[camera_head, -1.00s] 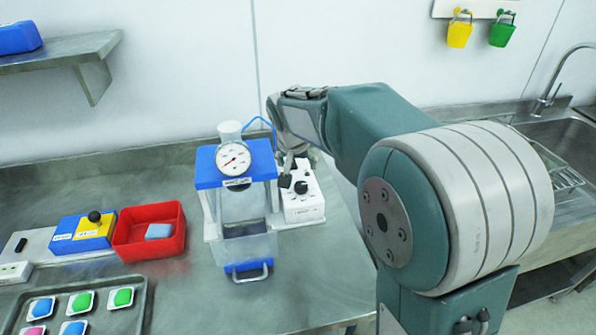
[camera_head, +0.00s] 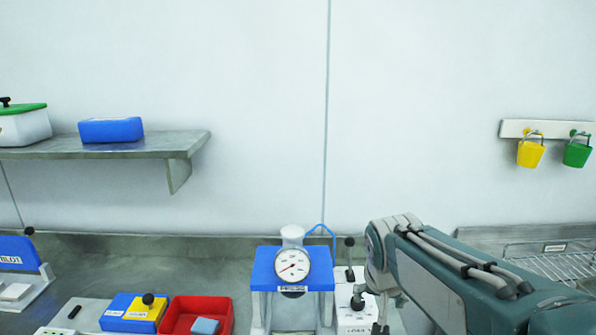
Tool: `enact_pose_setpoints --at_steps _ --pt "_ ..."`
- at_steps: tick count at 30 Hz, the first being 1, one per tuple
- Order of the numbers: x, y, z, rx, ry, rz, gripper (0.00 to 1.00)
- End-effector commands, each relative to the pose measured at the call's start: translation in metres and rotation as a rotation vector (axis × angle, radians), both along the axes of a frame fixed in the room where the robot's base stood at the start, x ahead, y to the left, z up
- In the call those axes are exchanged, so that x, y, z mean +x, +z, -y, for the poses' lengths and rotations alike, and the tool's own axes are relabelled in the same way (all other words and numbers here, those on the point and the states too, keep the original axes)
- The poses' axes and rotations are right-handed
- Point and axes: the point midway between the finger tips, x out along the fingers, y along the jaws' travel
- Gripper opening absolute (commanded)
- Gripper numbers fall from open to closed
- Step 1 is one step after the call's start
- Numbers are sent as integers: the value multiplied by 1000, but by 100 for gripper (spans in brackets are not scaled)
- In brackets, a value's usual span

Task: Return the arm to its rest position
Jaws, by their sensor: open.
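My teal and grey arm (camera_head: 440,275) reaches in from the lower right. My gripper (camera_head: 381,326) points down at the bottom edge of the picture, just right of the white control box (camera_head: 352,325). Its dark fingers are open and only partly in view, and I see nothing held in them.
A wall shelf (camera_head: 165,146) is at upper left. The space above the counter is free.

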Motion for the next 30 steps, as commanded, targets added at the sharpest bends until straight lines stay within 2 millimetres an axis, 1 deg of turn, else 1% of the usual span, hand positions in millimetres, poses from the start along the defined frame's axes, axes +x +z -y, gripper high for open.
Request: enact_pose_setpoints --at_steps 1,8,15,18,21,24,30 --pt "-15 4 2 1 13 9 88" --pt "-76 8 6 -3 91 30 88" --pt "-136 -1 7 -8 174 56 88" --pt "-157 -8 6 -12 204 66 88" --pt "-170 -13 6 -15 227 73 88" --pt "-177 -16 5 -17 238 77 88" --pt "-179 -18 5 -17 243 76 88"
